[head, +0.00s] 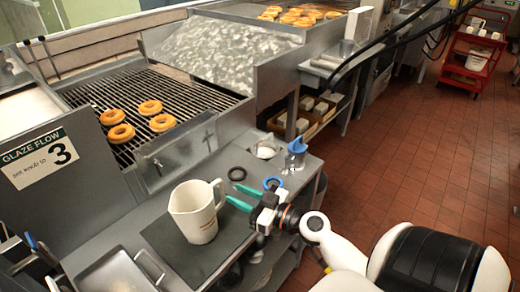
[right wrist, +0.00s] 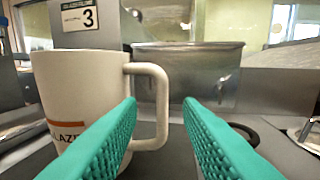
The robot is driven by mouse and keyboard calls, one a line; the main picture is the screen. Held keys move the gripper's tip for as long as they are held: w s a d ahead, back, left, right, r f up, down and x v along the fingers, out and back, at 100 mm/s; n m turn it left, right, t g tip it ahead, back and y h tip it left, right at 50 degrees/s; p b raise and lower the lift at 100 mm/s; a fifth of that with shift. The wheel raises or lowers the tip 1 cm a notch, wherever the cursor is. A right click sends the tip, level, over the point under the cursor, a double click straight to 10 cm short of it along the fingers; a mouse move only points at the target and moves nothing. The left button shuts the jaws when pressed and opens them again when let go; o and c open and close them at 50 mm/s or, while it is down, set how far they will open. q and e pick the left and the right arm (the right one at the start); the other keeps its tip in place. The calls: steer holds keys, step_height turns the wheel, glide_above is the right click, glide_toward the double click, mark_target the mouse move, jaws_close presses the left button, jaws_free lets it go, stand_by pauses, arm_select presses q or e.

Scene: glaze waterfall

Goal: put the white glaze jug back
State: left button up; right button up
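The white glaze jug (head: 196,212) stands upright on a dark mat (head: 165,240) on the steel side shelf, its handle facing right toward my right gripper. My right gripper (head: 232,197) comes in from the right at jug height, with its green fingers open and empty. In the right wrist view the jug (right wrist: 85,95) fills the left side. Its handle's outer bar appears between the two fingertips (right wrist: 160,105); I cannot tell whether the tips reach around it. My left gripper is not in view.
Behind the shelf is a glazing line with doughnuts (head: 122,133) on a wire grate and a "Glaze Flow 3" sign (head: 40,158). A black ring (head: 237,174) lies right of the jug. A steel tray (head: 115,272) sits at the front left.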

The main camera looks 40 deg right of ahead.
steer(key=b+v, duration=0.2)
steer(key=v, duration=0.4)
steer(key=shift+s, duration=0.35)
steer(key=shift+d, duration=0.1)
